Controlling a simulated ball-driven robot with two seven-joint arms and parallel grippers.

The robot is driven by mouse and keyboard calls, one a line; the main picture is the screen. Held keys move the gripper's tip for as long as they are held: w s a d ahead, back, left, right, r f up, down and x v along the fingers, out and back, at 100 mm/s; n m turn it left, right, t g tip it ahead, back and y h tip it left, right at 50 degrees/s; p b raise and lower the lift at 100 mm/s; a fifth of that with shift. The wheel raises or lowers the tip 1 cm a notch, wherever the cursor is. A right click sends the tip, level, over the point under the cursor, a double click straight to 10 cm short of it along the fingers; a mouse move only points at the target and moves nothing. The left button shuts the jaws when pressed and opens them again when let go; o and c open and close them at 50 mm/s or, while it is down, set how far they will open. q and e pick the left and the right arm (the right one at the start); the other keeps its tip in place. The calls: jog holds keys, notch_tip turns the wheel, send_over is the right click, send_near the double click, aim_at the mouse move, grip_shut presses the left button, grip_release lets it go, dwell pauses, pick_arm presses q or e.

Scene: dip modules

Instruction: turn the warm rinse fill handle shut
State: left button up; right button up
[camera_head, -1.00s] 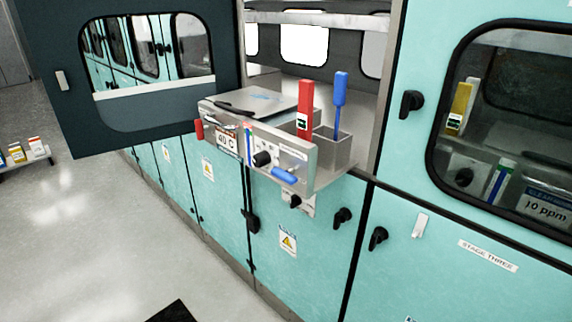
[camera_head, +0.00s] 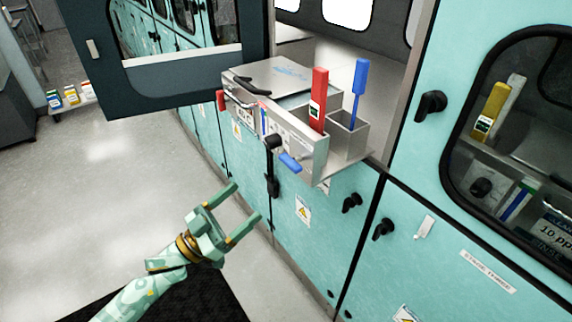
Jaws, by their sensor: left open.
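A metal rinse unit stands in the open bay of the teal cabinet, with its front panel (camera_head: 308,148) facing me. A blue lever handle (camera_head: 290,162) sticks out low on that panel, tilted down to the right. A red handle (camera_head: 220,101) sits at the panel's left end, beside a partly hidden temperature sign (camera_head: 243,117). The panel's lettering is too small to tell which handle is the warm rinse fill. My left gripper (camera_head: 246,201) is open and empty, below and left of the blue lever, apart from it. My right gripper is not in view.
A black knob (camera_head: 273,142) sits just left of the blue lever. A red stick (camera_head: 318,98) and a blue stick (camera_head: 359,92) stand upright behind the panel. A dark open door (camera_head: 165,85) hangs at upper left.

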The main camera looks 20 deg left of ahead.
aim_at(290, 163)
pick_arm(q)
jog(key=p+x, duration=0.1)
jog(key=x, duration=1.2)
jog(key=shift+f, duration=0.2)
jog(key=shift+w, duration=0.1)
jog(key=c, duration=1)
